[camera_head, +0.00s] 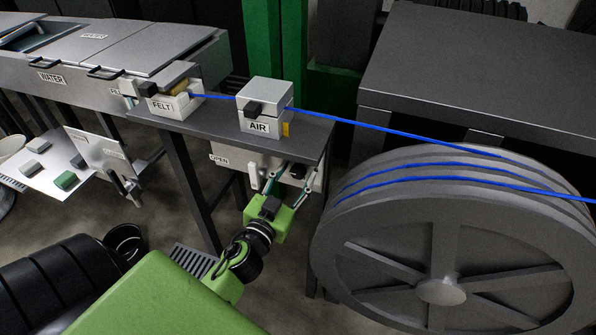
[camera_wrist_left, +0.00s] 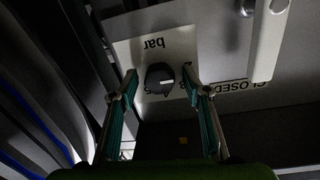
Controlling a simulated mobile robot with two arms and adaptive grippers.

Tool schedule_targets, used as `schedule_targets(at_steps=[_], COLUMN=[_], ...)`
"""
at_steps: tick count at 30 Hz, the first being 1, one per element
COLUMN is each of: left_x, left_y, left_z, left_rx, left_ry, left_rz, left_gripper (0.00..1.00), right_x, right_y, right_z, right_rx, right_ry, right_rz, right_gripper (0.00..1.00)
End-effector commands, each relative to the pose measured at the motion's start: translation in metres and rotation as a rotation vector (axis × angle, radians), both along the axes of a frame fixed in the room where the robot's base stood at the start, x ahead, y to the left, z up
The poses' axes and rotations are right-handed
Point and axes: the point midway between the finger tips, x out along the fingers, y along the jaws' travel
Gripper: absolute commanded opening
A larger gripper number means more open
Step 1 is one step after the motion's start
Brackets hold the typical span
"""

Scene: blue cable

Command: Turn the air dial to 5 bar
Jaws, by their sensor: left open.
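The air dial is a round black knob (camera_wrist_left: 160,77) with a short white mark, on a pale plate (camera_wrist_left: 178,45) marked "bar", upside down in the left wrist view. The mark points toward the right there; the scale figures are partly hidden and I cannot read the setting. In the head view the dial (camera_head: 297,171) shows small on the panel under the AIR box (camera_head: 266,108). My left gripper (camera_wrist_left: 162,90) is open, its teal-padded fingers on either side of the dial, apparently without touching it. In the head view the left gripper (camera_head: 288,184) reaches up to the panel.
A white lever (camera_wrist_left: 267,40) with a CLOSED label stands beside the dial; it also shows in the head view (camera_head: 254,178). A blue cable (camera_head: 355,124) runs from the FELT block (camera_head: 176,100) through the AIR box to a large grey reel (camera_head: 450,240) at right.

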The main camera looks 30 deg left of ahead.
Motion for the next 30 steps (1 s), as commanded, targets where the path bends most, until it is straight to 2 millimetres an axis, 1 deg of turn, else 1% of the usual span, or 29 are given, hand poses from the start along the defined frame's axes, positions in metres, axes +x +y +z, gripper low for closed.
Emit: schedule_targets(at_steps=[4,5,6,8,9,20,26,30], left_x=[0.0,0.0,0.0,0.0,0.0,0.0,0.0,0.0], left_y=[0.0,0.0,0.0,0.0,0.0,0.0,0.0,0.0], left_z=[0.0,0.0,0.0,0.0,0.0,0.0,0.001,0.002], left_rx=[0.0,0.0,0.0,0.0,0.0,0.034,0.133,0.245], left_ry=[0.0,0.0,0.0,0.0,0.0,0.009,0.033,0.059], left_rz=[0.0,0.0,0.0,0.0,0.0,0.0,0.0,0.0], left_gripper=[0.44,0.36,0.26,0.1,0.06,0.06,0.06,0.06], right_x=[-0.005,-0.005,-0.005,-0.004,-0.004,0.003,0.004,0.004], right_y=[-0.001,-0.001,-0.001,-0.002,-0.002,-0.001,0.0,0.0], right_z=[0.0,0.0,0.0,0.0,0.0,0.002,0.008,0.013], right_rx=[-0.002,-0.002,-0.002,-0.002,-0.002,0.0,0.0,0.0], right_ry=[0.008,0.008,0.008,0.007,0.006,-0.004,-0.005,-0.005], right_rz=[0.002,0.002,0.003,0.003,0.003,0.004,0.004,0.004], right_gripper=[0.51,0.51,0.51,0.51,0.51,0.51,0.51,0.51])
